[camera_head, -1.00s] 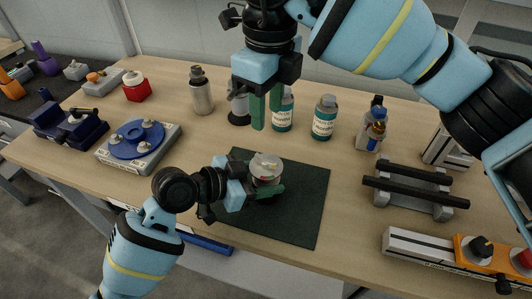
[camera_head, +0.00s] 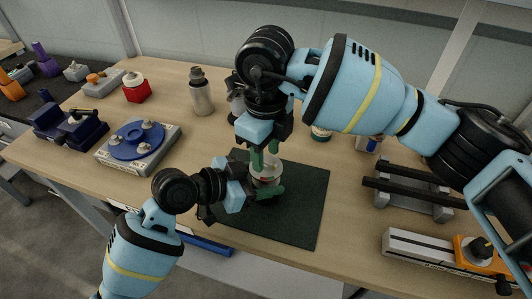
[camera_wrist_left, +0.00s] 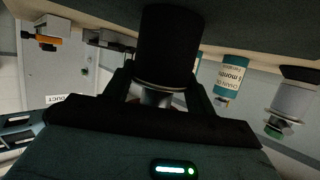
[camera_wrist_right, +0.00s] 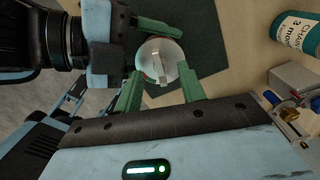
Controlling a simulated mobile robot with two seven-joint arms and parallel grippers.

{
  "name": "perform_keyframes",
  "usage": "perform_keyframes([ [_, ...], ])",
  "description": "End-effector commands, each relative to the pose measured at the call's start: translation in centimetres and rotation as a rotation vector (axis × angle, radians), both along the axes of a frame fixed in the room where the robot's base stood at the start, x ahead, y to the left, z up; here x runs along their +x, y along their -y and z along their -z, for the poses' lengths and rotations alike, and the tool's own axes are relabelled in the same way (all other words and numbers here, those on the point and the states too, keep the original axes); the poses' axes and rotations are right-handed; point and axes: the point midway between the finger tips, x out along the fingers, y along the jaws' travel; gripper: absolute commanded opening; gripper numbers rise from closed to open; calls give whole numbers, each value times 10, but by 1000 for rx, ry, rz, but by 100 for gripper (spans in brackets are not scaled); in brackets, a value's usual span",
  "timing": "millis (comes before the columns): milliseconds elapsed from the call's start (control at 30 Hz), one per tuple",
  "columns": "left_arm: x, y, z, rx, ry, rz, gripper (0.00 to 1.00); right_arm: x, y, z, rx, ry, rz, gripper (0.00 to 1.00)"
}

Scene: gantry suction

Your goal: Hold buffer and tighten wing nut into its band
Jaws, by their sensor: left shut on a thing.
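The buffer (camera_head: 266,179), with a pale round top, stands at the dark mat. My left gripper (camera_head: 270,187) is shut on it from the left side. In the left wrist view the held part is a dark cylinder (camera_wrist_left: 166,45). My right gripper (camera_head: 265,158) points down over the top. In the right wrist view its green fingers (camera_wrist_right: 160,90) are apart, on either side of the pale disc, and the wing nut (camera_wrist_right: 160,66) stands up as a narrow bar near the disc's middle. I cannot tell whether the fingertips touch anything.
The dark mat (camera_head: 300,210) lies under the work. A blue turntable fixture (camera_head: 138,140) is at left, a black rail stand (camera_head: 414,192) at right. A grey bottle (camera_head: 200,95) and other bottles stand behind, partly hidden by my right arm. An orange-ended unit (camera_head: 470,255) is at front right.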

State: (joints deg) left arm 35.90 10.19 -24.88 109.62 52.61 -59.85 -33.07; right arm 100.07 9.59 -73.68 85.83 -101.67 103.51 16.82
Motion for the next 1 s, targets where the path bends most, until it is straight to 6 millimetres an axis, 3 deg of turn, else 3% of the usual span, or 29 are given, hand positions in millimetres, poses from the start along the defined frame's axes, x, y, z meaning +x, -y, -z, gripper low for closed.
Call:
perform_keyframes([
  [200,0,0,0,0,0,-1,6,0,0,12,0,1,0,40],
  [467,0,0,0,0,0,-1,6,0,0,13,0,1,0,40],
  [767,0,0,0,-1,1,-1,6,0,0,13,0,1,0,1],
  [1000,0,0,0,0,0,-1,6,0,0,12,0,1,44,0],
])
